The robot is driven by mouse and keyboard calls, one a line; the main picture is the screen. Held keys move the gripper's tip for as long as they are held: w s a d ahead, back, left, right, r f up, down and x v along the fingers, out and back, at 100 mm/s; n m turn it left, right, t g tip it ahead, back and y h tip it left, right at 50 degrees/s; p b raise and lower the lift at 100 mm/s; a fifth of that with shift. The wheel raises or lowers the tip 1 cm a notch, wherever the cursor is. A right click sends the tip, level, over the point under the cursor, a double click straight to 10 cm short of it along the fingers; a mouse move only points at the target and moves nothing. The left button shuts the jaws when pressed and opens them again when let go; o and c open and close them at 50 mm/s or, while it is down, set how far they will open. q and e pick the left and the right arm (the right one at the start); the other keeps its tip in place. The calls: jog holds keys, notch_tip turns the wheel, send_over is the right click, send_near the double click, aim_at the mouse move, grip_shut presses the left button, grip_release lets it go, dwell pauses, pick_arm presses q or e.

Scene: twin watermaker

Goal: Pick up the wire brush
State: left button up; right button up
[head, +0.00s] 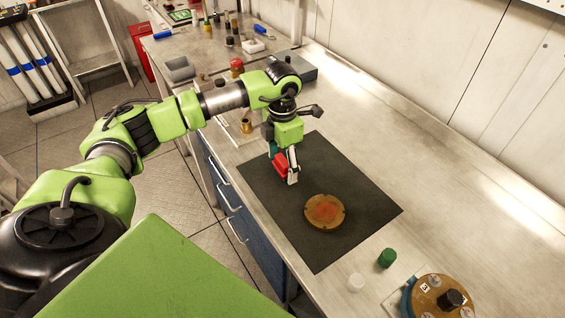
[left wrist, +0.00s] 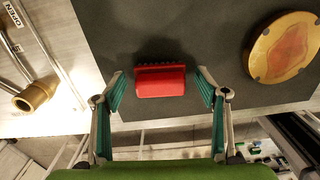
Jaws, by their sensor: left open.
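The wire brush (left wrist: 160,82) has a red body with dark bristles along its upper edge in the left wrist view. In the head view the red brush (head: 280,164) shows beside my left fingers and is partly covered by them. My left gripper (head: 287,172) points down over the dark mat (head: 352,189). In the left wrist view its two green-padded fingers (left wrist: 160,75) are spread wide, one on each side of the brush, with a visible gap on both sides. My right gripper is not in view.
A round brass-coloured disc (head: 324,211) with a reddish centre lies on the mat. A green cap (head: 387,258), a white cap (head: 355,282) and a round brass-topped unit (head: 440,297) stand near the front. A brass fitting (head: 246,126) is left of the mat. The bench's right side is clear.

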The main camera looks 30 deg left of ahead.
pick_arm(q)
jog(key=shift+f, duration=0.1)
jog(key=c, duration=1.3)
jog(key=shift+o, duration=0.2)
jog(key=shift+w+r+b, duration=0.1)
jog(key=shift+r+b, duration=0.45)
jog(key=shift+b, duration=0.05)
jog(key=shift+r+b, duration=0.5)
jog(key=shift+r, duration=0.2)
jog(key=s+d+r+b, duration=0.3)
jog(key=s+d+r, duration=0.5)
jog(key=s+r, duration=0.2)
jog(key=shift+s+d+r, duration=0.3)
jog(key=shift+s+d, duration=0.05)
jog(key=shift+s, duration=0.3)
